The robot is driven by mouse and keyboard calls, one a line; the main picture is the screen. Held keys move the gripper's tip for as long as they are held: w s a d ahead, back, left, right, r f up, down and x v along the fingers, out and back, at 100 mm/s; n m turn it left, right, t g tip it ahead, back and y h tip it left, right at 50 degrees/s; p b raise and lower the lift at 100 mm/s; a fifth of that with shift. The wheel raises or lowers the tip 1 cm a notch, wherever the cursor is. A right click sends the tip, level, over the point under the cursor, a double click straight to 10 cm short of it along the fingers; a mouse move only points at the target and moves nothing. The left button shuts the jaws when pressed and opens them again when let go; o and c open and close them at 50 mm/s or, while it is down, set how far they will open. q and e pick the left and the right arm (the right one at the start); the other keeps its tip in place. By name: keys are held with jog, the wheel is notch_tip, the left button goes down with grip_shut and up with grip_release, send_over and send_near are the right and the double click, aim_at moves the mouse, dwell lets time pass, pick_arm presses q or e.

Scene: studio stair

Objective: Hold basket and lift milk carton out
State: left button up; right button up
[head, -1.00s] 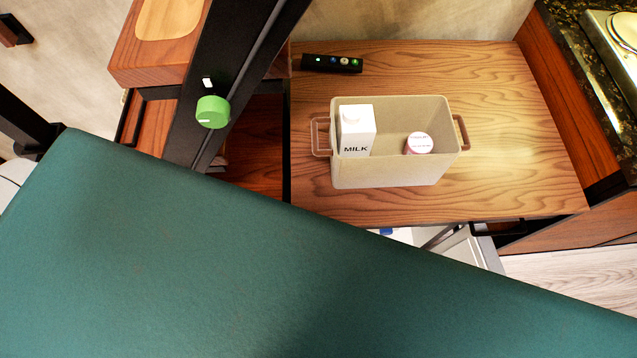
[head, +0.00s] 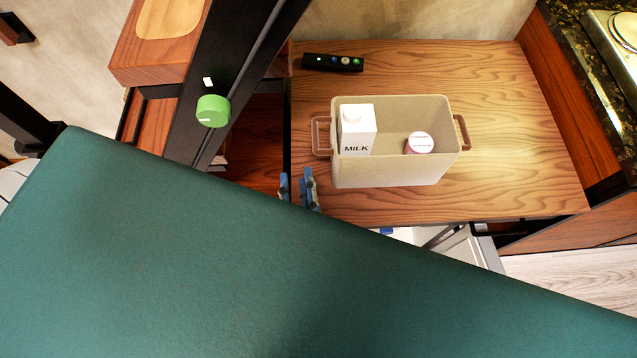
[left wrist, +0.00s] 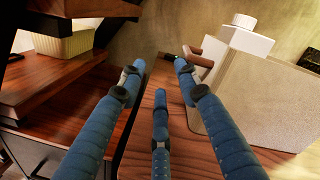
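A beige basket (head: 392,172) stands upright on the wooden surface, with a brown handle at each end. The white milk carton (head: 357,132) stands inside at its left end, the word MILK facing me. In the left wrist view the basket (left wrist: 215,100) is at the right, with the carton's top (left wrist: 246,40) above its rim and the handle (left wrist: 206,50) near. My left gripper (head: 298,186) is left of and in front of the basket, apart from it. Its blue fingers (left wrist: 160,72) are spread and empty. A small blue part by the green edge may be my right gripper (head: 386,231); its state is hidden.
A round white-topped container (head: 420,143) is in the basket's right half. A black control strip (head: 332,63) lies behind on the wooden top (head: 500,130). A dark post with a green knob (head: 212,111) rises at left. A large green surface (head: 230,260) hides the foreground.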

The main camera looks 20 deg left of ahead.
aim_at(315, 125)
pick_arm(q)
jog(key=d+r+n+h, duration=0.1)
jog(key=d+r, duration=0.1)
jog(key=d, duration=0.2)
jog(key=x, duration=1.2)
jog(key=shift+w+r, duration=0.15)
jog(key=shift+c, duration=0.5)
grip_shut()
jog(key=shift+c, duration=1)
grip_release()
